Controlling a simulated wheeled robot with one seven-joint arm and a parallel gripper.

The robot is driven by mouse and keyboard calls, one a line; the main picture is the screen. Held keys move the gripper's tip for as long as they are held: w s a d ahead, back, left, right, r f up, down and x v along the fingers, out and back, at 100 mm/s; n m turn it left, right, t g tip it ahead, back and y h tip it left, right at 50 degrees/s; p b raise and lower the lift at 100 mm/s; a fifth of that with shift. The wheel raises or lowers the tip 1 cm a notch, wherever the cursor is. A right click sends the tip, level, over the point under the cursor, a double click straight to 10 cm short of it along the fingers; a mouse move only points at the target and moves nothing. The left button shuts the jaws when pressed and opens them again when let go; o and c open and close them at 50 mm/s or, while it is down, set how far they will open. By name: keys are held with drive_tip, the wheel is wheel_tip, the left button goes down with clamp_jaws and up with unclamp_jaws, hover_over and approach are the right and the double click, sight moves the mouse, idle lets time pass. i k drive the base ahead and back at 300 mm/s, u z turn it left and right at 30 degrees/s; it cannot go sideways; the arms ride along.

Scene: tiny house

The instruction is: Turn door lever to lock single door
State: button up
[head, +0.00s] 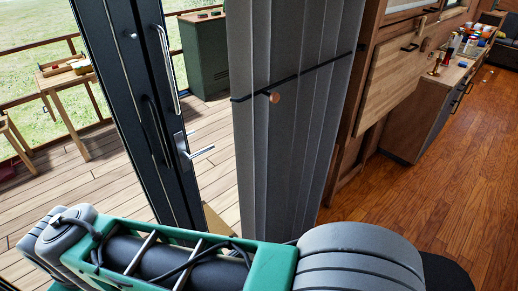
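The door (118,60) is a dark-framed panel standing at the left middle of the head view. Its silver lever (200,153) points to the right from a metal plate, close to horizontal with its free end slightly raised. A long silver pull handle (166,68) sits above the lever, and a dark handle is on the frame to its left. My gripper does not show.
A grey gathered curtain (285,130) with a dark tie hangs right of the lever. Beyond it are a wooden folded panel (391,75) and a cluttered counter (445,75). Open wooden floor (425,210) lies at right. Outside, a deck holds a wooden table (66,78) and a green cabinet (205,58).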

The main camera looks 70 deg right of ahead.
sight(186, 156)
drive_tip(key=u, duration=0.05)
drive_tip(key=k, duration=0.35)
drive_tip(key=u, duration=0.5)
